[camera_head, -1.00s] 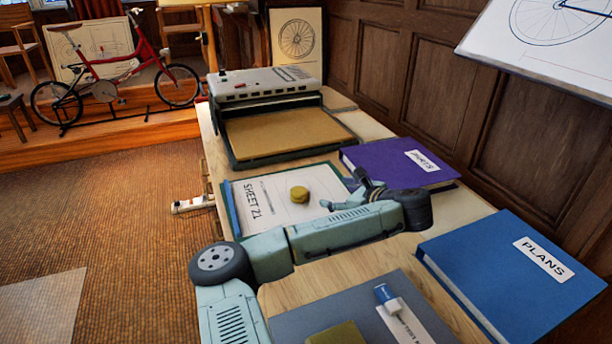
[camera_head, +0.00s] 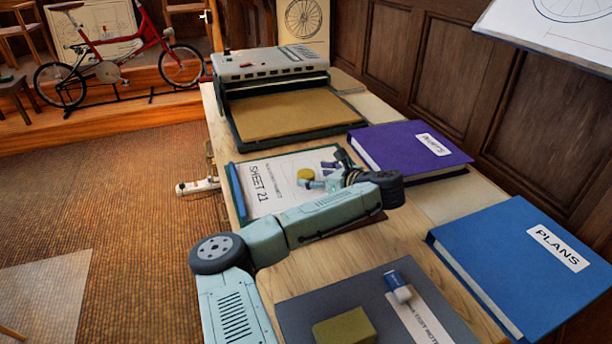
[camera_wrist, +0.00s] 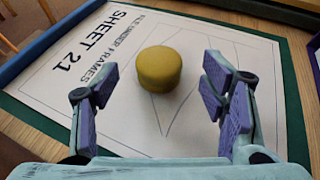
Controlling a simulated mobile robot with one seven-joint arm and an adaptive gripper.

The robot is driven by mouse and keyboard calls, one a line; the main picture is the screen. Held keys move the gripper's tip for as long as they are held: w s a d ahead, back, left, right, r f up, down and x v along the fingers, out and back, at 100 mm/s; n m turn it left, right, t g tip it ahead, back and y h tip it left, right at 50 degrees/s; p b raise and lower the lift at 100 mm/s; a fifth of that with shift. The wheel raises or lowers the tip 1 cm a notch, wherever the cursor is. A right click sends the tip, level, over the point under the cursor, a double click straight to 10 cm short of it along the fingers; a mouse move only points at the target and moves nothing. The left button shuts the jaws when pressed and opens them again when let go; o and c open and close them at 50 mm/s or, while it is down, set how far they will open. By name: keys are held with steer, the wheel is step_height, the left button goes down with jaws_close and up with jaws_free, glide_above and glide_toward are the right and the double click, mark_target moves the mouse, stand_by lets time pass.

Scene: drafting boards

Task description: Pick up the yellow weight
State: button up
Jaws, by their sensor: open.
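The yellow weight (camera_wrist: 159,69) is a short round cylinder standing on the white sheet marked SHEET 21 (camera_wrist: 60,75). In the head view the weight (camera_head: 305,174) is partly hidden by my gripper (camera_head: 325,178). In the wrist view my gripper (camera_wrist: 163,110) is open, with its purple-padded fingers spread wide. The weight is ahead of the fingertips, roughly centred between them and a little left. Nothing is between the fingers, and I see no contact with the weight.
A purple binder (camera_head: 405,150) lies right of the sheet, and a blue PLANS binder (camera_head: 520,262) is nearer. A machine with a tan bed (camera_head: 285,112) stands behind. A grey mat holds an olive block (camera_head: 344,328) and a blue-and-white eraser (camera_head: 397,285).

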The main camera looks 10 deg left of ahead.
mark_target(307, 174)
steer(key=shift+x, duration=1.6)
steer(key=shift+s, duration=0.1)
steer(key=shift+c, duration=0.2)
steer(key=shift+r, duration=0.15)
jaws_close()
